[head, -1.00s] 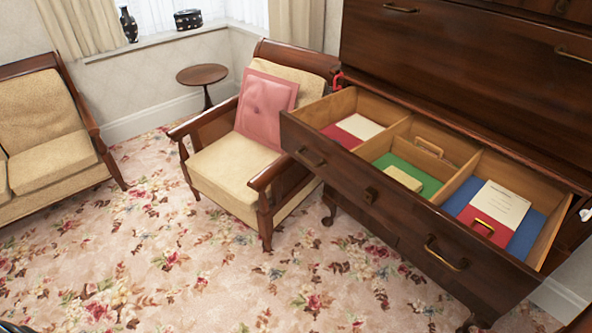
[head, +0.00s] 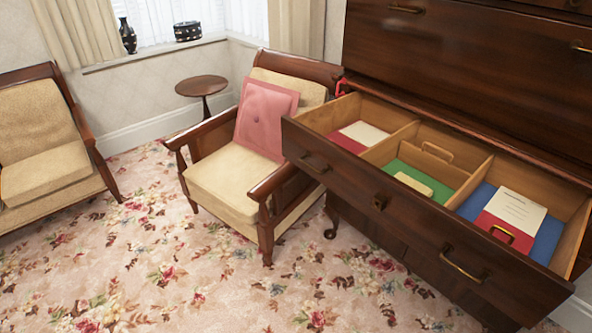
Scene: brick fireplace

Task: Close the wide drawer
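The wide drawer (head: 408,219) of the dark wooden chest stands pulled out at the right of the head view. Its front has two brass handles, the left handle (head: 314,163) and the right handle (head: 461,268), with a small lock plate (head: 379,203) between them. Inside are three compartments. The left one holds red and white papers (head: 360,136), the middle one a green item (head: 418,179) with a cream block on it, the right one blue, red and white papers (head: 516,211). Neither of my grippers is in view.
A wooden armchair (head: 222,183) with a pink cushion (head: 266,118) stands close to the drawer's left end. A round side table (head: 201,86) is behind it, and a sofa (head: 42,147) is at the left. Open floral carpet (head: 180,270) lies in front.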

